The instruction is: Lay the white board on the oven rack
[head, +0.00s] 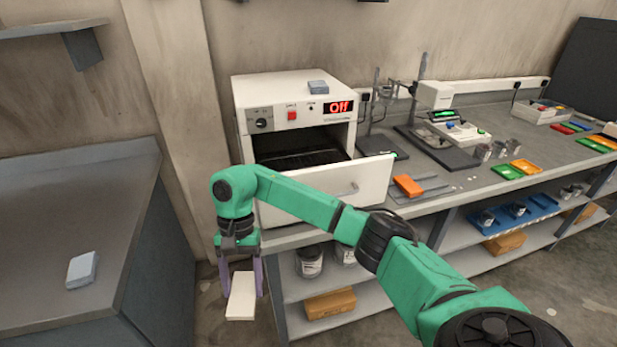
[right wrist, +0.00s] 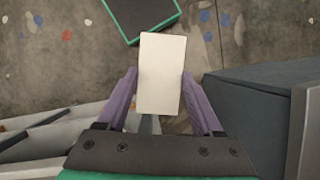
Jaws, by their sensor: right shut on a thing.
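The white board (head: 241,294) is a small flat rectangle held between the two purple fingers of my right gripper (head: 241,283). It hangs low in front of the gap between the left bench and the oven bench. In the right wrist view the board (right wrist: 161,75) sits between the fingertips of the right gripper (right wrist: 160,85), above the floor. The white oven (head: 290,120) stands on the bench with its door (head: 366,180) folded down open. My left gripper is not in view.
A grey bench (head: 70,215) at the left carries a pale block (head: 82,270). The oven display reads Off, and a small grey block (head: 318,87) lies on the oven top. An orange block (head: 408,186) lies right of the door. Jars and cartons fill the shelf below.

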